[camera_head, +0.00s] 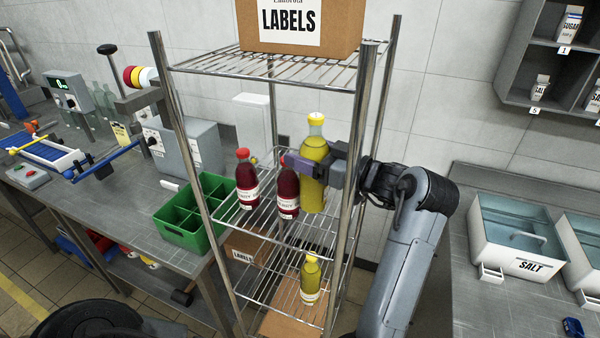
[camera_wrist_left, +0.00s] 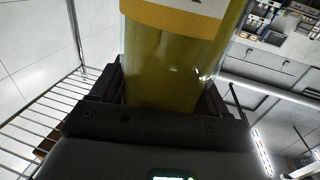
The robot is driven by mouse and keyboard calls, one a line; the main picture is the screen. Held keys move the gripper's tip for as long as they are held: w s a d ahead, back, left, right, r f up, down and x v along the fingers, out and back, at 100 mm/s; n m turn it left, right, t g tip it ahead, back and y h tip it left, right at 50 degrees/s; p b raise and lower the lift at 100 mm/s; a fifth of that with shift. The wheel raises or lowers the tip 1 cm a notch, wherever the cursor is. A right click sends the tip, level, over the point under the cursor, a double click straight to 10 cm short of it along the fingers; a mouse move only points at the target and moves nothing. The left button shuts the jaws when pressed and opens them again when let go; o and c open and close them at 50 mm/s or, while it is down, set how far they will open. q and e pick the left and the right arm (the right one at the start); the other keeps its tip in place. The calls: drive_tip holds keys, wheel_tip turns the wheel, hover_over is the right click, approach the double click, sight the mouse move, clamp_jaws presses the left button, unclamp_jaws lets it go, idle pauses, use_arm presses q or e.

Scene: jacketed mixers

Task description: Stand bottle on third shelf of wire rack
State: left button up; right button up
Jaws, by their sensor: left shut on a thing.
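A bottle of yellow-green liquid with a yellow cap (camera_head: 315,150) is upright in the head view. My left gripper (camera_head: 316,170) is shut on its body, with a finger on either side. In the left wrist view the bottle (camera_wrist_left: 165,75) fills the jaws, its label edge at the top. The wire rack (camera_head: 282,73) has several shelves. The bottle is at the shelf with two red bottles (camera_head: 246,183) (camera_head: 287,192), to their right. I cannot tell whether its base touches the wires. My right gripper is not in view.
A LABELS box (camera_head: 345,25) stands on the top shelf. A smaller yellow bottle (camera_head: 310,282) stands on a lower shelf. A rack post (camera_head: 356,130) rises close beside the gripper. A green crate (camera_head: 186,238) sits left of the rack; a SALT bin (camera_head: 515,238) stands right.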

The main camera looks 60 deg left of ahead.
use_arm(q)
drive_tip(key=shift+f+b, duration=0.4)
drive_tip(key=shift+f, duration=1.8)
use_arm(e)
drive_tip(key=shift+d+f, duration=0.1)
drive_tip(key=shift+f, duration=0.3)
use_arm(q)
drive_tip(key=shift+f, duration=0.15)
drive_tip(key=o, duration=1.9)
drive_tip(key=shift+f, duration=0.1)
drive_tip(key=shift+c, duration=0.2)
drive_tip(key=shift+r, duration=0.2)
